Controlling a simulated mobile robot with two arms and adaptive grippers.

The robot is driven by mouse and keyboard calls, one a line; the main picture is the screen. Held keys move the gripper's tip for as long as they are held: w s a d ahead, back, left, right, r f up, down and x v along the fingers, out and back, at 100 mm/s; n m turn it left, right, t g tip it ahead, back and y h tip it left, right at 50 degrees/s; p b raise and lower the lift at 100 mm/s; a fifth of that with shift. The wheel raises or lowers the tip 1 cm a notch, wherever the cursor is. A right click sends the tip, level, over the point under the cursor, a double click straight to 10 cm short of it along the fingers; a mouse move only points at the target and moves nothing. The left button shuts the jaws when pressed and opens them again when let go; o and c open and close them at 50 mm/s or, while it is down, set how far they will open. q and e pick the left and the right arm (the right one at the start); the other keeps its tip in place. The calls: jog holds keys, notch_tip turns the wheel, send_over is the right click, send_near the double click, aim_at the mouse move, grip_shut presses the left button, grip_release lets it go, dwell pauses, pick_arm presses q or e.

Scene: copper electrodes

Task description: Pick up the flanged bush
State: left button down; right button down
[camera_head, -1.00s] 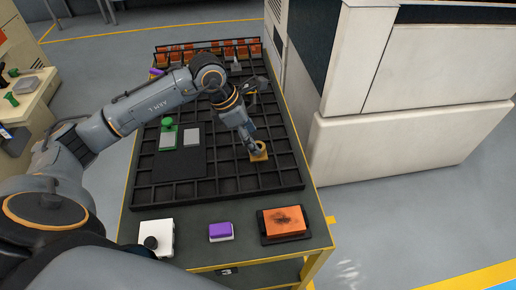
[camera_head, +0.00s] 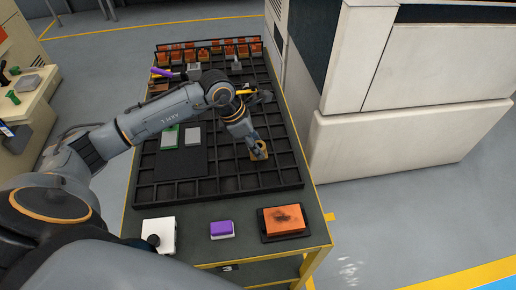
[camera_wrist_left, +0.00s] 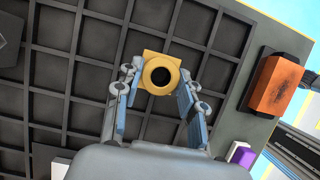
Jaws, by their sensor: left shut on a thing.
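The flanged bush (camera_head: 259,150) is a yellow-gold piece with a squarish flange and a round bore. In the head view it is at the right side of the black compartment tray (camera_head: 222,185). In the left wrist view the bush (camera_wrist_left: 160,74) sits between the fingertips, its dark bore facing the camera. My left gripper (camera_head: 256,155) is shut on the bush; its two fingers (camera_wrist_left: 158,88) flank it in the wrist view. I cannot tell whether the bush is clear of the tray. My right gripper is not in view.
On the table's front strip are a white box with a black knob (camera_head: 158,236), a purple-topped block (camera_head: 222,230) and an orange block on a black base (camera_head: 284,220). Orange parts (camera_head: 203,50) line the back rack. A large white cabinet (camera_head: 400,140) stands close on the right.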

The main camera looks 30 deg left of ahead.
pick_arm(q)
jog(key=shift+r, duration=0.1)
jog(key=shift+r+b, duration=0.45)
jog(key=shift+r, duration=0.05)
jog(key=w+a+r+b, duration=0.4)
jog(key=w+a+r, duration=0.3)
jog(key=a+r, duration=0.4)
jog(key=shift+w+a+r, duration=0.2)
jog(key=shift+w+r, duration=0.2)
jog(key=shift+r, duration=0.05)
